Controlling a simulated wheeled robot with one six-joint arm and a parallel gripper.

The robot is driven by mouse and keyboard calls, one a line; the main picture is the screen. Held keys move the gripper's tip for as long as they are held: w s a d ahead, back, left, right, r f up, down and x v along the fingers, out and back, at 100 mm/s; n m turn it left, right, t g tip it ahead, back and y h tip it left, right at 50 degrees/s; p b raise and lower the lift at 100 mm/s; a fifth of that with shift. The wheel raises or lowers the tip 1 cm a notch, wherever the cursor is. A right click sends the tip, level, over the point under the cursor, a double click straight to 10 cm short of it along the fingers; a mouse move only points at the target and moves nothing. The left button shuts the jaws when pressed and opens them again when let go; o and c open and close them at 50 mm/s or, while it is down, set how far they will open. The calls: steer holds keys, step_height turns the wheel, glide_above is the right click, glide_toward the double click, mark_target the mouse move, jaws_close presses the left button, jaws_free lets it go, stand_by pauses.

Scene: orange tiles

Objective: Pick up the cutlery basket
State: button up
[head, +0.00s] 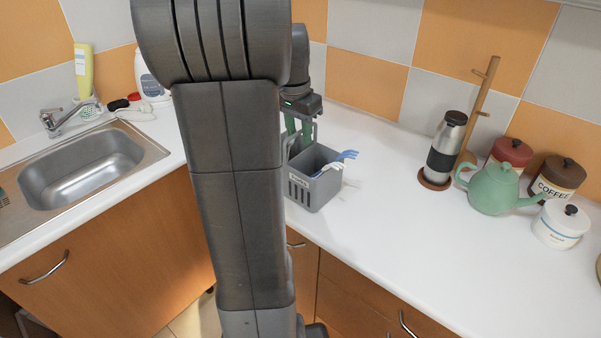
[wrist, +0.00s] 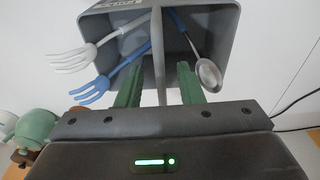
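The grey cutlery basket (head: 325,190) stands upright on the white counter, partly hidden by my arm in the head view. In the wrist view the basket (wrist: 103,22) holds a white fork (wrist: 88,58), a blue fork (wrist: 100,86) and a spoon with a blue handle and metal bowl (wrist: 207,72). My gripper (head: 298,122) is over the basket, pointing down. In the wrist view the green fingers of my gripper (wrist: 159,82) are apart, one on each side of the basket's upright handle (wrist: 158,50). A gap shows between each finger and the handle.
A steel flask (head: 446,148) on a coaster, a wooden mug stand (head: 485,100), a green teapot (head: 493,188) and several canisters (head: 558,222) stand to the right. A sink (head: 82,165) is at left. The counter between basket and flask is clear.

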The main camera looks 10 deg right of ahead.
mark_target(301, 160)
step_height(301, 160, down, 5)
steer(key=shift+w+d+f, duration=0.1)
steer(key=shift+w+d, duration=0.05)
jaws_close()
